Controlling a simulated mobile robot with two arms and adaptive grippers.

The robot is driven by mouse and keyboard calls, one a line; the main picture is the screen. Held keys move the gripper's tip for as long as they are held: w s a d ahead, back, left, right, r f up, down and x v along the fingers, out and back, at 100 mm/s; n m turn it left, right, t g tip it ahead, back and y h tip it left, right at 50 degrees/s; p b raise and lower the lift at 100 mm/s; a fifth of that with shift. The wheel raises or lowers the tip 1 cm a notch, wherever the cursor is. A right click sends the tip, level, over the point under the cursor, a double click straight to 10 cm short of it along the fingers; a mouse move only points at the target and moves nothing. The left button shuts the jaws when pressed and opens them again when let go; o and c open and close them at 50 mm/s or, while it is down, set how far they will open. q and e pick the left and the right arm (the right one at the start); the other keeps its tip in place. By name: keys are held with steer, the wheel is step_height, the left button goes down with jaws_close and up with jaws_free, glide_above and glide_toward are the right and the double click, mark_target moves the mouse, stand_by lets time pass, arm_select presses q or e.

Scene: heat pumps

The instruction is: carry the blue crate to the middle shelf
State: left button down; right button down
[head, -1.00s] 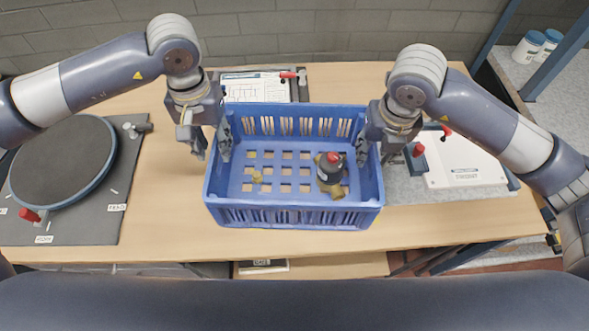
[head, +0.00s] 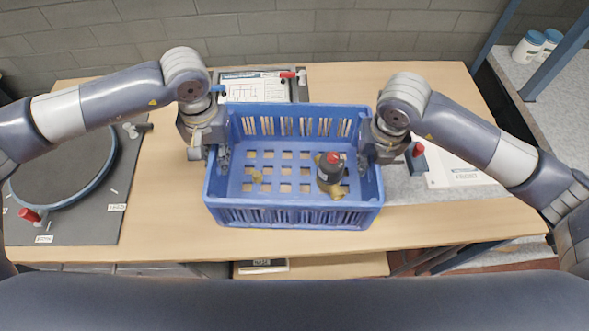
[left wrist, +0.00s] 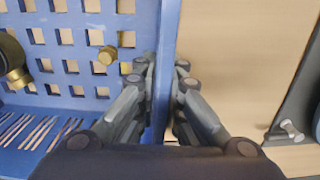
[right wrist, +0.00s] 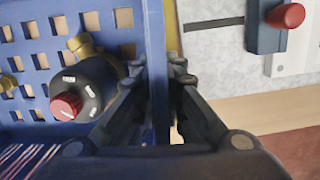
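The blue crate (head: 293,216) sits on the wooden table in front of me. It holds a dark pump-like part with a red cap (head: 331,170) and a small brass fitting (head: 257,176). My left gripper (head: 210,156) straddles the crate's left side wall, one finger inside and one outside. In the left wrist view its fingers (left wrist: 166,68) close on that wall. My right gripper (head: 374,156) straddles the right side wall; in the right wrist view its fingers (right wrist: 157,68) also close on it. I cannot identify the middle shelf in these frames.
A round dark disc (head: 62,155) on a grey mat lies at the left. A white panel (head: 455,172) and a red-knobbed part (head: 418,151) are at the right. White tubs (head: 528,47) stand on a grey surface beside a blue post (head: 556,62).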

mark_target(214, 147)
arm_select(q)
steer(key=shift+w+r, duration=0.15)
arm_select(e)
steer(key=shift+w+r, duration=0.1)
steer(key=shift+r, duration=0.05)
